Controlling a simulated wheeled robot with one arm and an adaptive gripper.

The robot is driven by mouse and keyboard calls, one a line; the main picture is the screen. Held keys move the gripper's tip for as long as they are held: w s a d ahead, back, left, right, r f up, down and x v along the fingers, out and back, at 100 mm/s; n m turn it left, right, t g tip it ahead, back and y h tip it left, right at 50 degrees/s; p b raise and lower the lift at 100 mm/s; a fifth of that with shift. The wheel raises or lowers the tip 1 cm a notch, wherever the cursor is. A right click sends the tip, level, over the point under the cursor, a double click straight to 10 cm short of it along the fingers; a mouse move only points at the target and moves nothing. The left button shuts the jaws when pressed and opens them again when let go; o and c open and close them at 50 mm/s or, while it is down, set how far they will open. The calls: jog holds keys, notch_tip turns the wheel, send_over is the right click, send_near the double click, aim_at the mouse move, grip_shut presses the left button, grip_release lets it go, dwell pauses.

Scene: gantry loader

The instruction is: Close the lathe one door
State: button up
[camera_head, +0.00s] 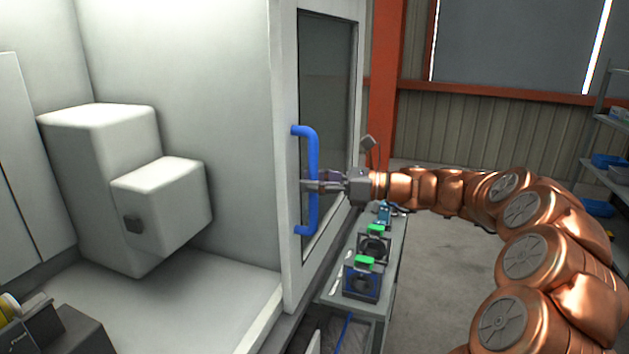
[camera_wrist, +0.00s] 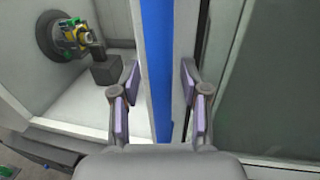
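The lathe door (camera_head: 287,80) has a white frame, a dark window and a vertical blue handle (camera_head: 313,150). It stands open, with the white lathe interior (camera_head: 215,300) showing to its left. In the head view my gripper (camera_head: 316,185) is at the handle's middle, reaching in from the right. In the wrist view the blue handle (camera_wrist: 158,70) runs between the two fingers of my gripper (camera_wrist: 160,86), with a visible gap on each side. The fingers are open around the handle and do not appear to press on it. The fingertips are partly hidden by the handle in the head view.
A chuck (camera_wrist: 65,38) shows inside the machine in the wrist view. A grey table (camera_head: 385,285) with green-topped fixtures (camera_head: 362,280) stands below my arm, right of the door. An orange post (camera_head: 384,90) rises behind. Floor at the right is clear; shelving (camera_head: 608,150) stands beyond.

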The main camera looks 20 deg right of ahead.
grip_shut()
dwell(0.5)
